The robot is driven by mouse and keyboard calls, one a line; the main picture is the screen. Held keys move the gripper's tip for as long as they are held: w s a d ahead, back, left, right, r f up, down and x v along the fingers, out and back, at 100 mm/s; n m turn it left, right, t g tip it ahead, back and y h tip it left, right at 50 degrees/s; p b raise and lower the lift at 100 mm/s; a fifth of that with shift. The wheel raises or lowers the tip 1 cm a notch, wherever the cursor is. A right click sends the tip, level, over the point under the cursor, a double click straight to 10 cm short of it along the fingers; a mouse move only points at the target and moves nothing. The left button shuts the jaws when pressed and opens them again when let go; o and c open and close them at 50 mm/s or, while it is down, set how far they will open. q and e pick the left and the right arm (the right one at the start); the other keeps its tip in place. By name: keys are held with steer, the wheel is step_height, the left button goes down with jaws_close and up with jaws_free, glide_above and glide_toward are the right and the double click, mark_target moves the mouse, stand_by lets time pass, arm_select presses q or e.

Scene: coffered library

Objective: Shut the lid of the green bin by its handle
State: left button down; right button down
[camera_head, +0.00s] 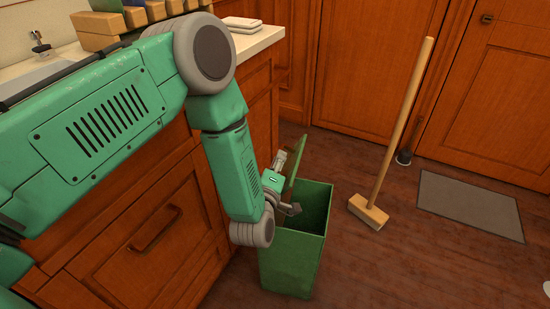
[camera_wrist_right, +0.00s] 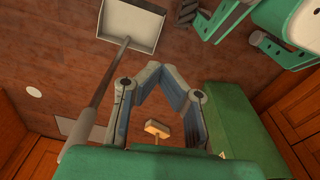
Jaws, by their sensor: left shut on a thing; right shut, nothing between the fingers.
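The green bin (camera_head: 291,262) stands on the floor beside the cabinet, its top open and its inside dark. Its lid (camera_head: 297,162) stands up steeply at the back left of the rim, seen nearly edge-on. My left gripper (camera_head: 284,192) is at the lid's left side, over the bin's left rim, and is shut on the lid's handle. The handle itself is hidden by the fingers. My right gripper (camera_wrist_right: 152,70) shows only in the right wrist view; its fingers meet with nothing between them, well above the floor.
A broom (camera_head: 368,210) stands upright right of the bin, near a grey mat (camera_head: 470,205). A wooden cabinet (camera_head: 150,245) with a counter is close on the left. A long-handled dustpan (camera_wrist_right: 131,22) shows in the right wrist view. Floor in front of the broom is clear.

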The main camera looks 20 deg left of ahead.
arm_select(q)
steer(key=shift+s+f, duration=0.1)
steer(key=shift+f, duration=0.15)
steer(key=c, duration=1.6)
jaws_free()
steer(key=shift+r, duration=0.1)
steer(key=s, duration=0.4)
steer(key=s+d, duration=0.1)
steer(key=s, duration=0.6)
steer(key=shift+s+d, duration=0.35)
steer(key=shift+s, duration=0.05)
steer(key=shift+a, duration=0.1)
